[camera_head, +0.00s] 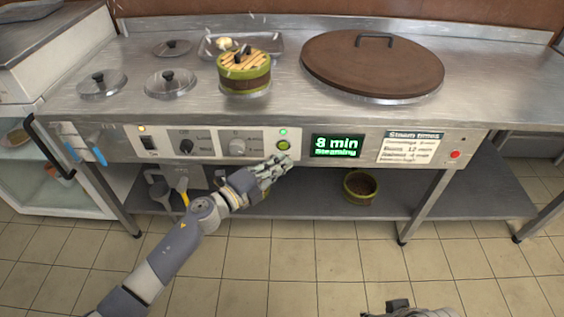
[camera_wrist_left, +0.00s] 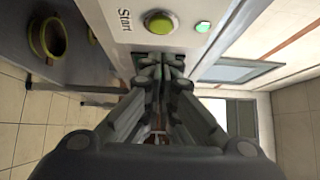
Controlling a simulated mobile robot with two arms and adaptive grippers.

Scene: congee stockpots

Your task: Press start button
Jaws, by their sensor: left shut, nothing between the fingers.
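The green start button (camera_head: 283,145) sits on the stove's front panel, left of the display. In the left wrist view the round button (camera_wrist_left: 159,22) sits by the word "Start", with a lit green lamp (camera_wrist_left: 203,27) beside it. My left gripper (camera_head: 284,162) is shut and empty, just below the button in the head view. In the wrist view its closed fingertips (camera_wrist_left: 160,62) are near the panel, apart from the button in the picture; contact with the panel cannot be told. A grey part of my right arm (camera_head: 408,309) shows at the bottom edge; its fingers are not visible.
The display (camera_head: 337,146) reads "8 min Steaming". A label card (camera_head: 409,147) and a red button (camera_head: 456,154) are further right. A green steamer (camera_head: 244,78) and brown lid (camera_head: 372,65) are on top. A pot (camera_head: 360,187) stands on the lower shelf.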

